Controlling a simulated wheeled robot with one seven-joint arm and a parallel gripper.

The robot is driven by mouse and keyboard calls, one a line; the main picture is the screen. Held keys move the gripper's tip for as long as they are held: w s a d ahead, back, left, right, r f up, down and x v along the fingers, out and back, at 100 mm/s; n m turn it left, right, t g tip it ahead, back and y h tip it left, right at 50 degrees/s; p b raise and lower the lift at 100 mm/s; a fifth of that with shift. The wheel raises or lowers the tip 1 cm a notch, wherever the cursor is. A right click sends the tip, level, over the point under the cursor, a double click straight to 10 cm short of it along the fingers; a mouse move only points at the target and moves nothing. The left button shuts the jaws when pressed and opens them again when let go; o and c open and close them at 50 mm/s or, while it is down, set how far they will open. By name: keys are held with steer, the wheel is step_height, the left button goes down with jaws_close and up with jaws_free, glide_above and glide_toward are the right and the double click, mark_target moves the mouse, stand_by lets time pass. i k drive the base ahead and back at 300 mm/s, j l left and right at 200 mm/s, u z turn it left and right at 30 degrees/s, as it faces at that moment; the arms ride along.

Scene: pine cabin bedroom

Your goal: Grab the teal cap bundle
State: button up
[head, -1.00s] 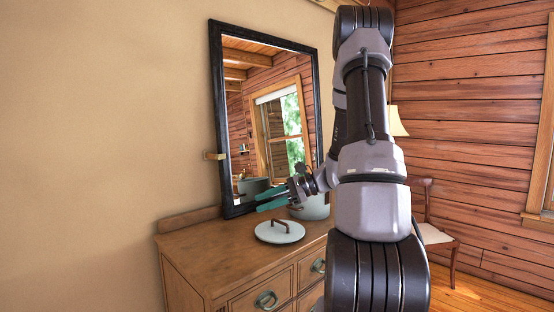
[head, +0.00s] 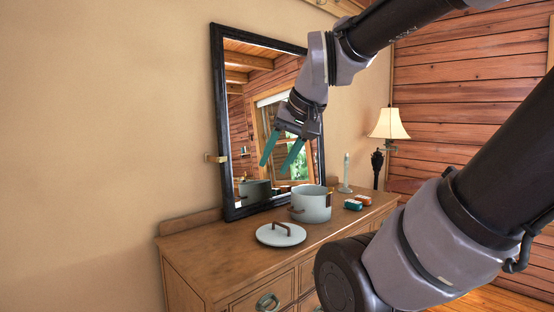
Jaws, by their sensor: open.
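A small teal item with a pale part (head: 353,204), which looks like the teal cap bundle, lies on the wooden dresser top (head: 225,262) to the right of the pot. A similar orange-red item (head: 364,200) lies close beside it. Both are small in the head view, so their details are unclear. My gripper (head: 276,167) has teal fingers, spread open and empty. It points downward in front of the mirror, above and to the left of the teal item and well clear of it.
A pale pot (head: 311,206) stands on the dresser near the teal item. Its round lid (head: 281,234) lies in front. A candle holder (head: 345,178) and a lamp (head: 389,125) stand beyond. A black-framed mirror (head: 217,120) leans on the wall.

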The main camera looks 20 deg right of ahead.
mark_target(355, 205)
steer(key=z, duration=1.25)
